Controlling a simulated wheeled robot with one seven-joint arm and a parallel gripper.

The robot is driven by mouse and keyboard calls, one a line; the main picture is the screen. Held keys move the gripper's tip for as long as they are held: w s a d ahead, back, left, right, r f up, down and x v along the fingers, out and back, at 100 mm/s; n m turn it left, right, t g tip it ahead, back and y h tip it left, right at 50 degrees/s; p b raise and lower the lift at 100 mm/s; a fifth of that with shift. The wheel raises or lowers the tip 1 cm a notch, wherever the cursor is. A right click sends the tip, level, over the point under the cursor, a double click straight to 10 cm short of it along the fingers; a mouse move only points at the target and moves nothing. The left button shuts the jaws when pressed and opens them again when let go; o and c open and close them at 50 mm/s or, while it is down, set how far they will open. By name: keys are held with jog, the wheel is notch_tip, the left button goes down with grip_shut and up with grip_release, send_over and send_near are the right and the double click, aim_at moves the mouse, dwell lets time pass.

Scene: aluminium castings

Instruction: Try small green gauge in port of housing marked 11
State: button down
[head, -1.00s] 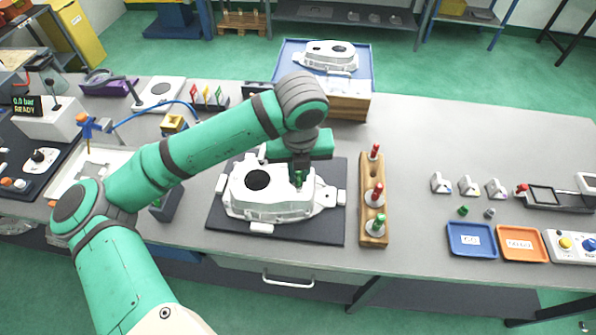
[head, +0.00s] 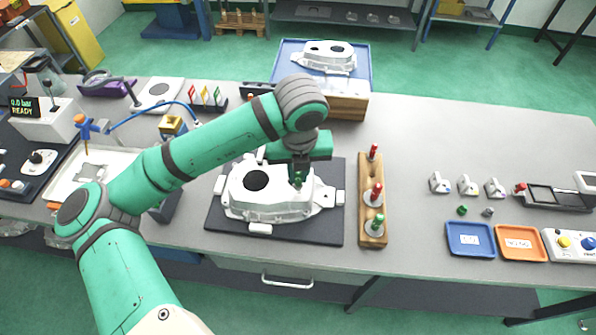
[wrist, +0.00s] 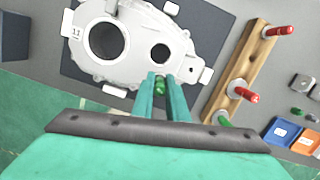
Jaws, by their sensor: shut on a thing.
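The white cast housing (head: 268,203) lies on a dark mat; the wrist view shows its label 11 (wrist: 76,32). It has a large dark bore (wrist: 106,41) and a smaller round port (wrist: 160,52). My gripper (wrist: 164,82) is shut on the small green gauge (wrist: 160,84), whose green end shows between the fingertips. In the wrist view the gauge appears just below the port, near the housing's edge. In the head view my gripper (head: 298,179) is over the housing's right part. The gauge's lower end is hidden, and I cannot tell whether it touches the housing.
A wooden rack (head: 371,205) with red-handled gauges and another green-handled one stands close on the right. Small castings, a blue tray (head: 470,239) and an orange tray (head: 521,242) are farther right. A second housing (head: 330,57) rests on a blue-topped stand behind. The table's back right is clear.

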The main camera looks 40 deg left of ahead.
aim_at(298, 182)
jog(key=shift+f, duration=1.25)
dwell(0.8)
jog(key=shift+f, duration=0.1)
jog(key=shift+f, duration=0.45)
dwell(1.3)
jog(key=shift+r, duration=4)
